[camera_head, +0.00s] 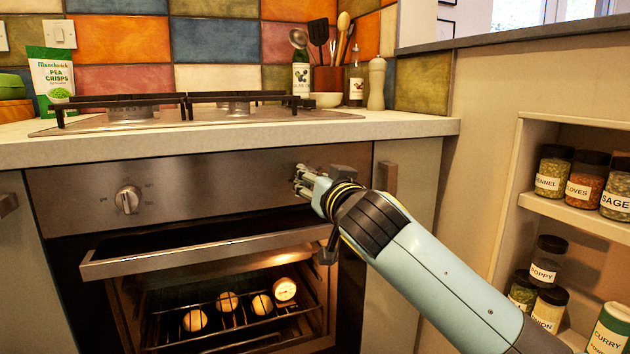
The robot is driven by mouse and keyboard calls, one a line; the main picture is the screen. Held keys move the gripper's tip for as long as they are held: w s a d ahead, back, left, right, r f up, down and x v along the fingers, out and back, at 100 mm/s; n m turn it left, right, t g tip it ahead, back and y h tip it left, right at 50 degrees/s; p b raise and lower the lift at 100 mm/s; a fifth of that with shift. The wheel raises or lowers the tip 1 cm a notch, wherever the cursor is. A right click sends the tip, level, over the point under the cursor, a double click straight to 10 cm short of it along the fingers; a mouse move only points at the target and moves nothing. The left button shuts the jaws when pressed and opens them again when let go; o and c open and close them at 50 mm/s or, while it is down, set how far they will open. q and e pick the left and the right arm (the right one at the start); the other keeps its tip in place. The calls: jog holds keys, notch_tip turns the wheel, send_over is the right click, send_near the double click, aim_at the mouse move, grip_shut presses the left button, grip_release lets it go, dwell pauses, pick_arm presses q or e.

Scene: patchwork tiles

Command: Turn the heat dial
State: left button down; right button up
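The oven's metal front panel (215,188) runs below the worktop. A round silver dial (128,199) with small markings around it sits on the panel's left part. The arm from the right is my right arm. My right gripper (302,180) is at the panel's right part, its fingers close to the panel face. Any dial behind the fingers is hidden, and I cannot tell whether they hold something. My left gripper is out of view.
The oven door (210,255) hangs partly open under the panel, with several round items on the lit rack (230,322). A gas hob (190,115) is above. Spice jars fill a shelf (575,216) at right.

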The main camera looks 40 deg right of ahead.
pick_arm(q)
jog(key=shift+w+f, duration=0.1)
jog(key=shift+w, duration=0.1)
pick_arm(e)
jog(key=shift+f+m, duration=0.2)
jog(key=shift+m, duration=0.4)
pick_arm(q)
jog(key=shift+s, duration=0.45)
pick_arm(e)
jog(key=o, duration=1.1)
jog(key=shift+o, duration=0.2)
jog(key=shift+s+r, duration=0.1)
jog(key=shift+s, duration=0.05)
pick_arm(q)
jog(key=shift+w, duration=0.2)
pick_arm(e)
jog(key=v, duration=1.1)
jog(key=shift+s, duration=0.4)
jog(key=shift+a, duration=0.1)
